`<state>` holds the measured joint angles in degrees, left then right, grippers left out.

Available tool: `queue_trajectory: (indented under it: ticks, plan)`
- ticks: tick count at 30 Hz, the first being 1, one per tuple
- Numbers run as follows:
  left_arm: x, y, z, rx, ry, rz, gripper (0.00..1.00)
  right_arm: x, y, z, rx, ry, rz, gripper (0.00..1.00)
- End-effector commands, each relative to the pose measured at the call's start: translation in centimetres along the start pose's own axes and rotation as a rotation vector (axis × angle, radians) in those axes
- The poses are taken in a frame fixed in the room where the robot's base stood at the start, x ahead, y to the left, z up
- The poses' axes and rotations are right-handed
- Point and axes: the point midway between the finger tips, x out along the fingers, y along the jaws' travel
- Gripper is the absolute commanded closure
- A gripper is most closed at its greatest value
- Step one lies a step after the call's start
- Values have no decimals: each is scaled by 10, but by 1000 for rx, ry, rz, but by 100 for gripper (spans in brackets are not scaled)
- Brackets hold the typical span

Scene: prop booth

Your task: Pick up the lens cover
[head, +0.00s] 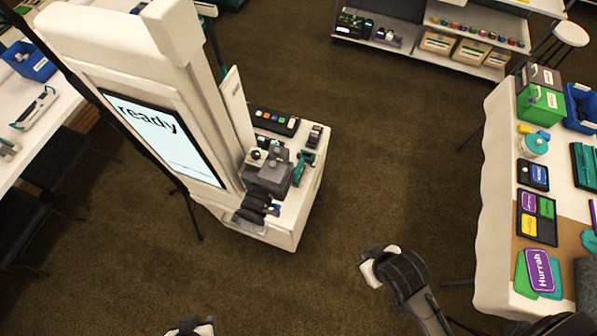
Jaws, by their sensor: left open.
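A dark camera-like device (270,177) stands on the white counter of the booth, its dark round lens part (254,204) toward the front edge. I cannot make out for sure which small piece is the lens cover; small dark parts crowd around the lens. My left gripper (190,326) shows only in part at the bottom edge, open, in front of the booth and well apart from the device.
The booth's lit "ready" screen (165,135) rises left of the device. A button strip (274,120) lies at the counter's back. A table (499,215) with signs and boxes stands at right, shelves (415,52) at the back. The carpet (375,150) between is clear.

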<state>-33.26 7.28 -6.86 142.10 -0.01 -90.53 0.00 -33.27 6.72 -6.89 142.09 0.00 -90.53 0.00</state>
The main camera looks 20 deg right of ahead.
Motion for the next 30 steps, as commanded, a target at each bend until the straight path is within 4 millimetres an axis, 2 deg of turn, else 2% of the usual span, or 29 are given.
queue_trajectory:
  ticks: [2, 18, 30]
  plan:
    - [0, 1, 0, -2, 0, 2, 50, 0, 0, 0, 0, 0, 0, 100]
    - [0, 4, -1, -12, 2, 9, 0, 0, 1, 0, -3, -1, 3, 100]
    - [0, 0, 0, -1, 0, 1, 0, 0, 2, 0, -5, -1, 4, 100]
